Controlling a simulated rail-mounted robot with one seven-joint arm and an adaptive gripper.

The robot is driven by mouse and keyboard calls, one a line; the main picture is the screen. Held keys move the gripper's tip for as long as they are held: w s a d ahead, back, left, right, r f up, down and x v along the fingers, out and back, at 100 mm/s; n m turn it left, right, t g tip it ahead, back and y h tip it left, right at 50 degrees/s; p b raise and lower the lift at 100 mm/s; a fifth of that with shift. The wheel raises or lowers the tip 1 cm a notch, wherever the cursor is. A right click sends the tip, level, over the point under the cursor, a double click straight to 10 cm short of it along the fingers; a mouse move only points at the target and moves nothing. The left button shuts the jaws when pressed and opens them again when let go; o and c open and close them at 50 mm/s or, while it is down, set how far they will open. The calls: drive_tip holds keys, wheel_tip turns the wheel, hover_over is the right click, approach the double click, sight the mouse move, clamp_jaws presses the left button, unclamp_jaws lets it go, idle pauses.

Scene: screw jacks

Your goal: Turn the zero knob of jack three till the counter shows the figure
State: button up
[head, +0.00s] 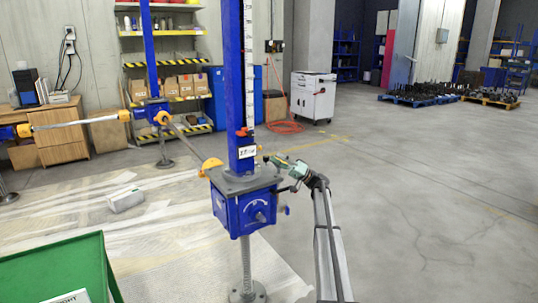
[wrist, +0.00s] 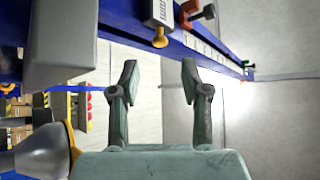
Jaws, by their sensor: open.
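The near screw jack has a blue gearbox (head: 245,208) and a tall blue column with a white scale. A small white counter box (head: 247,152) sits low on the column; its figure is too small to read. In the wrist view, the counter box (wrist: 161,12) is at the top edge, with a small orange-yellow knob (wrist: 160,41) sticking out of it. My gripper (head: 270,160) is to the right of the counter, close to the column. In the wrist view, my gripper (wrist: 158,75) is open and empty. The knob shows between and beyond its fingertips, apparently untouched.
A red part (wrist: 192,8) projects from the column beside the counter. An orange shaft coupling (head: 210,166) is left of the gearbox. A second blue jack (head: 151,112) stands behind, left. A green bin (head: 60,268) is front left. The floor right of my arm is clear.

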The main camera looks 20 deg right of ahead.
drive_tip(key=shift+v, duration=2.45)
